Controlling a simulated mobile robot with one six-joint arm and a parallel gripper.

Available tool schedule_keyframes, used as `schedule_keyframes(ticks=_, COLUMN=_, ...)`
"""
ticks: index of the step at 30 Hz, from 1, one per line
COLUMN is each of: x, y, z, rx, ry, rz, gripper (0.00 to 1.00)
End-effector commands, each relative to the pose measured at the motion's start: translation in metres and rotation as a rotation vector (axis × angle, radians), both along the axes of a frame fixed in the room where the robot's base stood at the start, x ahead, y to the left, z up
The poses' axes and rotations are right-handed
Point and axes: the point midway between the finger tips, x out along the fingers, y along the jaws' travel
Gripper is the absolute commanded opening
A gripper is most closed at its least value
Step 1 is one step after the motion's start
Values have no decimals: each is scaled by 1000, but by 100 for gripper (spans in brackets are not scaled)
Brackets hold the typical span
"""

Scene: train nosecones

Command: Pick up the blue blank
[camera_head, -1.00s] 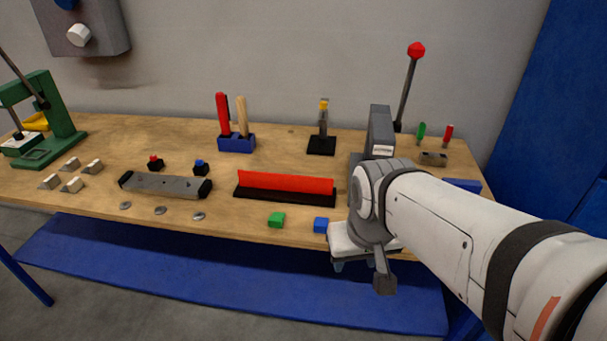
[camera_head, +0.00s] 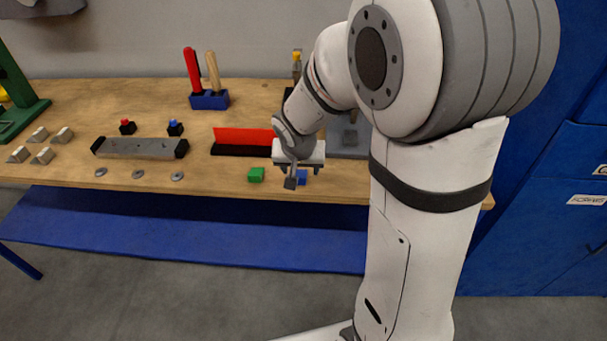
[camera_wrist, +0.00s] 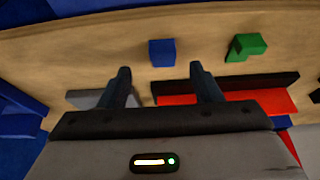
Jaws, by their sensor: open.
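The blue blank (camera_head: 302,175) is a small blue cube on the front part of the wooden bench, partly hidden by my gripper in the head view. In the wrist view the blue blank (camera_wrist: 162,53) lies beyond the fingertips, roughly midway between them. My gripper (camera_wrist: 160,75) is open, with nothing between its two fingers. In the head view my gripper (camera_head: 296,180) is over the bench's front edge close to the blue blank. I cannot tell its exact height above the bench.
A green block (camera_head: 256,174) sits left of the blue blank. A red bar in a black holder (camera_head: 245,138) lies behind them. Several grey discs (camera_head: 138,174) and a grey bar with black ends (camera_head: 140,148) are farther left. The bench's front edge (camera_head: 220,192) is near.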

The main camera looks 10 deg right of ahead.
Motion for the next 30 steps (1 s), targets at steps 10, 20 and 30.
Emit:
schedule_keyframes(ticks=10, x=13, y=-2, z=-43, rx=0, ry=1, rz=0, gripper=58)
schedule_keyframes(ticks=20, x=15, y=-2, z=-46, rx=0, ry=0, rz=0, gripper=55)
schedule_keyframes(ticks=30, x=15, y=-3, z=-46, rx=0, ry=0, rz=-1, gripper=27)
